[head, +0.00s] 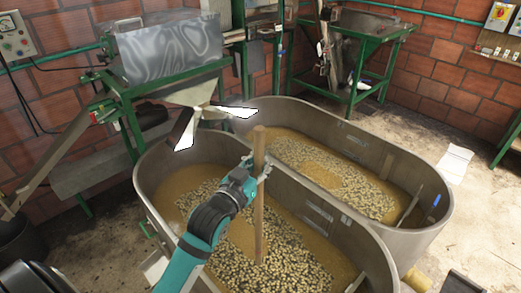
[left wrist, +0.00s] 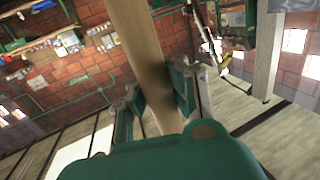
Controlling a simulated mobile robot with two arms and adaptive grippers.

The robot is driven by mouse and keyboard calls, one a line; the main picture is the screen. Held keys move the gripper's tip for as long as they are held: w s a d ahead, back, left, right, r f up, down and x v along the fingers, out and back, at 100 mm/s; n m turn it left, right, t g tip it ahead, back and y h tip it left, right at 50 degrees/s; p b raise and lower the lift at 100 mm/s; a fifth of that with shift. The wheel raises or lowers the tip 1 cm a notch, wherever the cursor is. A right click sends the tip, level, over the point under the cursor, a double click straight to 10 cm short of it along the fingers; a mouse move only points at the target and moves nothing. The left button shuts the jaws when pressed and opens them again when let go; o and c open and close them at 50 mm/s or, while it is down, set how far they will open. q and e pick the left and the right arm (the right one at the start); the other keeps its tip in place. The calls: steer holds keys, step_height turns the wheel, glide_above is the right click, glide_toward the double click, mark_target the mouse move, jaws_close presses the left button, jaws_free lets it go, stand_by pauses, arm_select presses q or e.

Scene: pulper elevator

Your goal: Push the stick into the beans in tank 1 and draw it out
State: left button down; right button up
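The wooden stick (head: 259,215) stands nearly upright over the near tank (head: 345,240). Its lower end meets the pale beans (head: 285,262) in the brown water there; whether the tip is under the surface is hard to tell. My left gripper (head: 262,168) is shut on the stick near its upper part. In the left wrist view the stick (left wrist: 145,50) runs between the two fingers (left wrist: 157,98), with one on each side. No label shows which tank is tank 1. My right gripper is not in view.
A second tank (head: 430,215) with beans and water stands behind and to the right. A green-framed machine with a metal hopper (head: 170,48) and white chutes (head: 197,112) is at the back left. A green table (head: 370,30) stands behind.

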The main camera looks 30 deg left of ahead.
arm_select(q)
steer(key=b, duration=0.1)
glide_above(257, 245)
steer(key=w, duration=0.3)
step_height(257, 245, down, 6)
steer(key=f, duration=0.1)
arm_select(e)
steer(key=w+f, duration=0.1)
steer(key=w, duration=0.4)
arm_select(q)
step_height(257, 245, down, 6)
steer(key=b, duration=0.7)
steer(key=shift+r, duration=0.15)
step_height(257, 245, down, 7)
steer(key=b, duration=0.7)
steer(key=shift+r, duration=0.1)
step_height(257, 245, down, 16)
steer(key=b, duration=1.7)
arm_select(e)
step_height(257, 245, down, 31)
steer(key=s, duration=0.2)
arm_select(q)
step_height(257, 245, up, 43)
steer(key=p, duration=3.2)
steer(key=shift+r, duration=0.1)
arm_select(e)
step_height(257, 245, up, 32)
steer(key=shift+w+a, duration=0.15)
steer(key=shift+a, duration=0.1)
